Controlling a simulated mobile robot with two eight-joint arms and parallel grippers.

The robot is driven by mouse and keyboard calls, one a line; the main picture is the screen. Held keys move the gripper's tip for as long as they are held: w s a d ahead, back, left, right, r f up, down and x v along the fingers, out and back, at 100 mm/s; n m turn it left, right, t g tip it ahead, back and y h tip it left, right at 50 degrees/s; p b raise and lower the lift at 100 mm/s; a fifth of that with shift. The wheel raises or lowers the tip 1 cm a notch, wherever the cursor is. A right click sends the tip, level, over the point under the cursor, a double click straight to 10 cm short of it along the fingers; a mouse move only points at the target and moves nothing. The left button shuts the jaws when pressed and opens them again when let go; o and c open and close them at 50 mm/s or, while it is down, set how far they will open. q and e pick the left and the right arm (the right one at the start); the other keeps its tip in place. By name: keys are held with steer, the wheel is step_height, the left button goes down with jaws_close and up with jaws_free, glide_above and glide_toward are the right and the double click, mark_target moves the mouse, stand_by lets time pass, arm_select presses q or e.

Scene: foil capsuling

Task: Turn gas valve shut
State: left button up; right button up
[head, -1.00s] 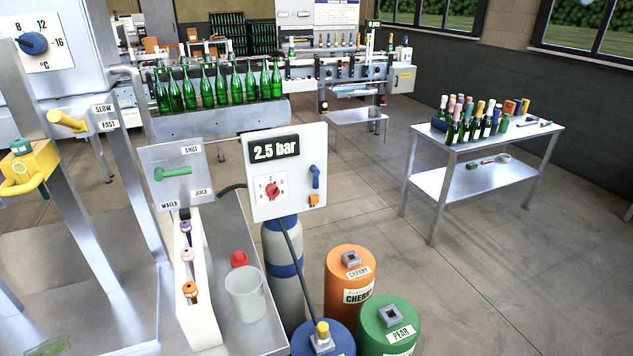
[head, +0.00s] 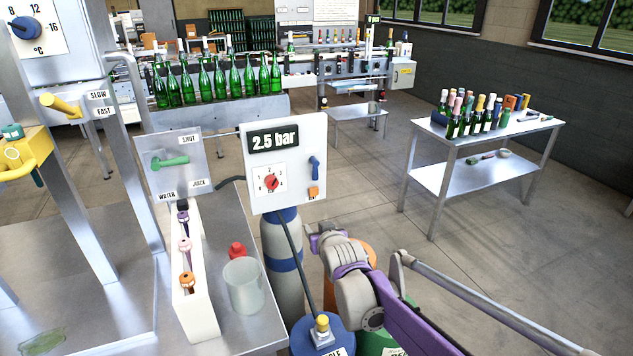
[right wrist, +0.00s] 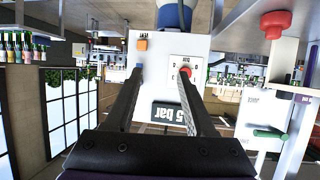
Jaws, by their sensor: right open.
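The white gas panel (head: 285,150) stands upright at the middle of the head view, with a 2.5 bar display, a red dial (head: 271,183) and a blue lever (head: 315,168) that hangs roughly vertical. I cannot tell for sure that this lever is the gas valve. My right gripper (head: 312,236) is below and in front of the panel, partly hidden by its own wrist. In the right wrist view, upside down, the open gripper (right wrist: 162,78) faces the panel (right wrist: 160,50), its fingers empty. The blue lever and red dial (right wrist: 185,74) appear near the fingertips; contact is unclear. My left gripper is out of view.
A grey cylinder with a blue band (head: 286,264) stands under the panel. A blue drum (head: 312,342) and partly covered orange and green drums stand close to my right arm. A glass beaker (head: 243,287) and red cap (head: 237,250) sit on the metal table to the left.

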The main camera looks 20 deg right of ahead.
mark_target(316, 175)
steer(key=w+d+t, duration=0.1)
steer(key=w+d, duration=0.2)
steer(key=w, duration=0.5)
steer(key=w+d+t+h, duration=0.1)
steer(key=w+d+t, duration=0.1)
steer(key=w, duration=0.6)
steer(key=w+d+f+t, duration=0.1)
steer(key=w+d, duration=0.3)
steer(key=w, duration=0.5)
steer(key=shift+d+f+t+p, duration=0.1)
steer(key=shift+d+t+p, duration=0.2)
steer(key=shift+d+p, duration=0.1)
jaws_close()
